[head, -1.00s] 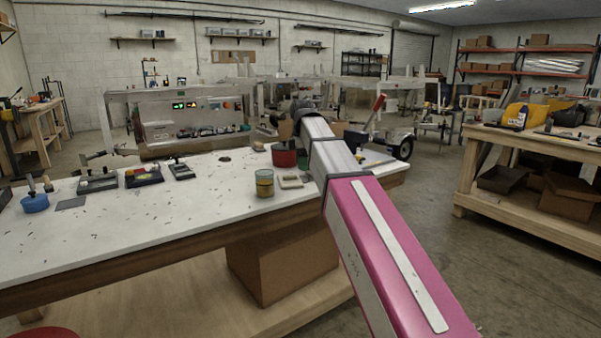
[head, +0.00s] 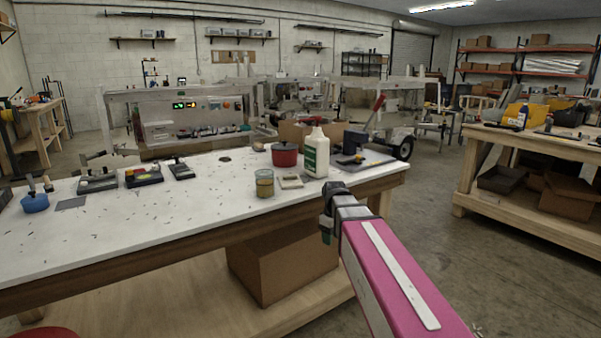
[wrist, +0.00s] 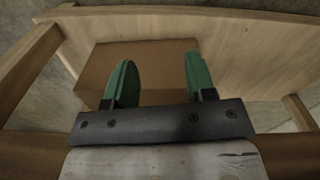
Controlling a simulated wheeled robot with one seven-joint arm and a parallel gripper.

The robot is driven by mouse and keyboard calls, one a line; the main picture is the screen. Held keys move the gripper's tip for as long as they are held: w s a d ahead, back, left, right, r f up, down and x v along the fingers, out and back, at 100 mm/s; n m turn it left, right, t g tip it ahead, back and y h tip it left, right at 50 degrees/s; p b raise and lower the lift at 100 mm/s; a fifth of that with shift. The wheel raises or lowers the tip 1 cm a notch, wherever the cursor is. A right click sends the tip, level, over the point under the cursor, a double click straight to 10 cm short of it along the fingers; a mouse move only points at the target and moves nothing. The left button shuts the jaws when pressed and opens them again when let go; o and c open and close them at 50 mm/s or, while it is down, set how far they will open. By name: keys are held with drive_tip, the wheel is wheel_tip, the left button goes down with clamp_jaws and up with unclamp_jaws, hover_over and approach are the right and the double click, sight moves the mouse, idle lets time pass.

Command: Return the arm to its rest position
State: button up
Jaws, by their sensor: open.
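My arm, pink with a pale stripe, comes in from the lower right of the head view. My gripper (head: 327,219) is at its far end, just off the near right edge of the white-topped workbench (head: 130,222), and looks small and partly hidden there. In the wrist view my gripper (wrist: 158,82) shows two green fingers spread apart with nothing between them. Beyond the fingers are a cardboard box (wrist: 140,66) and the bench's wooden lower shelf (wrist: 240,50); the fingers appear apart from both.
On the bench stand a white bottle with a green label (head: 315,153), a red pot (head: 285,155), a jar (head: 264,184) and several small tools. The cardboard box also shows under the bench (head: 283,262). Open floor lies between it and the right-hand workbench (head: 540,165).

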drive_tip(key=s+d+f+m, duration=0.3)
drive_tip(key=s+f+m, duration=0.1)
drive_tip(key=s+f, duration=0.2)
drive_tip(key=s+d+f+m, duration=0.4)
drive_tip(key=s+f, duration=0.2)
drive_tip(key=f, duration=0.3)
drive_tip(key=shift+d+f+m, duration=0.2)
drive_tip(key=shift+f+m, duration=0.1)
drive_tip(key=shift+s, duration=0.1)
